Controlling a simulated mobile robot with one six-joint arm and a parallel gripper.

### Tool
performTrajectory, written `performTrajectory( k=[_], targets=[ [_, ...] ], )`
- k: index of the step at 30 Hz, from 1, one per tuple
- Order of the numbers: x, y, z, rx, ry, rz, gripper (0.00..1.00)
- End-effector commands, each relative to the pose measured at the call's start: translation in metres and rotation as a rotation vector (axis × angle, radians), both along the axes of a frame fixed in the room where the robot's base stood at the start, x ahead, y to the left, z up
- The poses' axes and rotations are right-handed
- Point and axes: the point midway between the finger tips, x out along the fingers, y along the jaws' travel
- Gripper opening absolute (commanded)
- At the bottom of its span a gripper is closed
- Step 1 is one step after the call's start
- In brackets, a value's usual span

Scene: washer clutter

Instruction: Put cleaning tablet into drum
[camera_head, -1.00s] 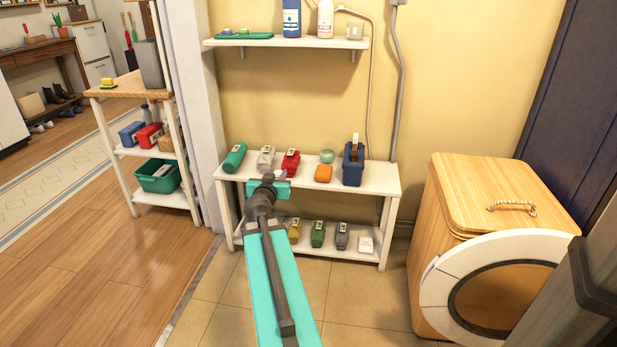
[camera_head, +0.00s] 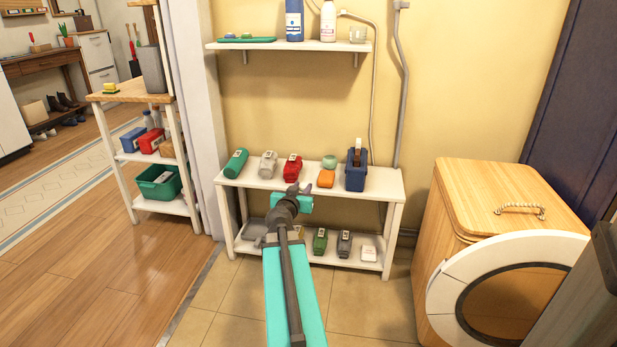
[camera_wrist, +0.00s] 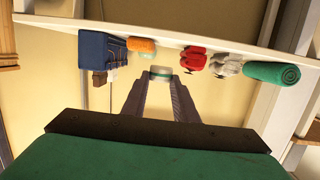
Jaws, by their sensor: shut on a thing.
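My gripper (camera_head: 299,190) is in front of the white low shelf, near the height of its top board. In the wrist view its two dark fingers (camera_wrist: 160,80) are shut on a small pale thing with a teal band (camera_wrist: 160,73), which looks like the cleaning tablet. It is too small to tell more. In the head view I cannot make it out at the fingertips. A round white door with dark glass (camera_head: 446,297) stands open at the right. The drum itself is not in view.
The low shelf (camera_head: 386,183) holds a green roll (camera_head: 236,163), a red pack (camera_head: 292,168), an orange block (camera_head: 326,178) and a blue box (camera_head: 356,176). A wooden hamper (camera_head: 435,235) stands behind the door. Floor at the left is clear.

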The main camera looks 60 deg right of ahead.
Motion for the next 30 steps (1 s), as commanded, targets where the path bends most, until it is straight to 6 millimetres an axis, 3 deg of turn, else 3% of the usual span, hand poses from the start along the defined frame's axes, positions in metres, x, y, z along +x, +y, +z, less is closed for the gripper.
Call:
performTrajectory(
  k=[30],
  targets=[
    [0.052, -0.097, -0.011, 0.0, 0.0, 0.0, 0.05]
  ],
)
